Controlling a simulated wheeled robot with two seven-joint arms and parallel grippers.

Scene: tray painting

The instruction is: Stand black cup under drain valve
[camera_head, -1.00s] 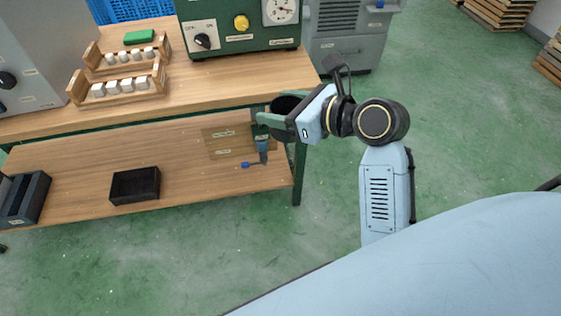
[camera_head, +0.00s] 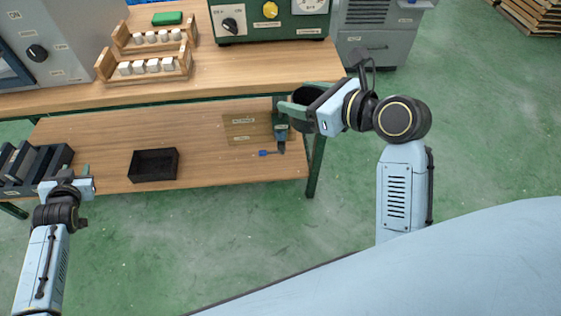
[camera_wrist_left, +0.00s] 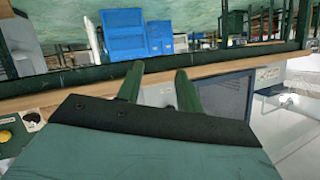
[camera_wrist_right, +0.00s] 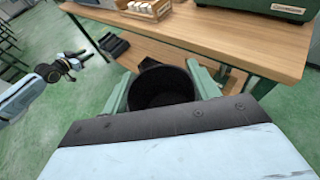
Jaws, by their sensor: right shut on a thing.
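My right gripper (camera_head: 298,100) is shut on the black cup (camera_wrist_right: 160,87), its fingers on opposite sides of the wall. In the head view the cup (camera_head: 309,96) is in front of the table's right end, beside and above the drain valve, with its open mouth showing. The drain valve (camera_head: 280,128), with a blue handle (camera_head: 264,153), hangs below the tabletop over the lower shelf; its upper part is partly hidden by the right gripper. My left gripper (camera_head: 68,172) is empty and open near the shelf's left end; its parted fingers show in the left wrist view (camera_wrist_left: 158,85).
A black open box (camera_head: 154,177) and a dark slotted rack (camera_head: 55,158) stand on the lower shelf (camera_head: 215,172). A labelled board (camera_head: 240,130) is behind the valve. Wooden racks with white pieces (camera_head: 150,68) and a green machine (camera_head: 270,28) are on the tabletop. The floor in front is clear.

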